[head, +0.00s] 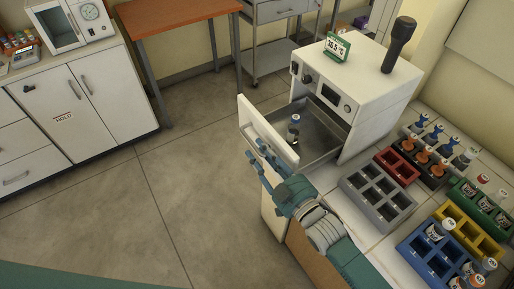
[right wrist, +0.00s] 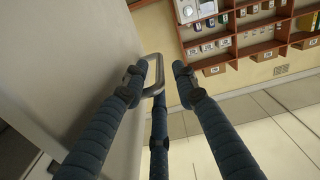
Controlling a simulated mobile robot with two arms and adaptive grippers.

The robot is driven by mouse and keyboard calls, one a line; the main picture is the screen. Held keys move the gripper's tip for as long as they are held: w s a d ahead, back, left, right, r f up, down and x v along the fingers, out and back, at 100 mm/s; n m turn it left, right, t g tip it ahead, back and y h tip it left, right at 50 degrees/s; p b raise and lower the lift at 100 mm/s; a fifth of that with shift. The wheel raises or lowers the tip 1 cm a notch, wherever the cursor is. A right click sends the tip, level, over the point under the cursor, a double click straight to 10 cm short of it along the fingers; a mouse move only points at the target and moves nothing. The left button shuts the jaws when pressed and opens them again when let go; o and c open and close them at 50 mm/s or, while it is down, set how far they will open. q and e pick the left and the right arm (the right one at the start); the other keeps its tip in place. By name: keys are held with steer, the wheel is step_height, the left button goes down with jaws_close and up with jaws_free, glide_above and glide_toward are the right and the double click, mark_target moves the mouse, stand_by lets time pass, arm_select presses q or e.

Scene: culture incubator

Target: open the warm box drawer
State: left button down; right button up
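The warm box (head: 373,88) is a white cabinet with a dial, a small display and a green temperature sign on top. Its drawer (head: 318,132) is pulled out, showing a grey metal inside and a white front panel (head: 266,130). A small bottle with a blue band (head: 293,127) stands in it. My right gripper (head: 264,157) is at the outer face of the drawer front. In the right wrist view its blue fingers (right wrist: 160,78) are spread apart around the metal loop handle (right wrist: 155,64); firm contact cannot be made out. My left gripper is not in view.
The counter right of the warm box holds a grey rack (head: 379,198), a red rack (head: 398,166), a blue rack (head: 432,258) and several bottles. A dark cylinder (head: 399,44) stands on the box. Floor left of the drawer is clear up to white cabinets (head: 95,105).

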steer(key=v, duration=1)
steer(key=shift+s, duration=0.1)
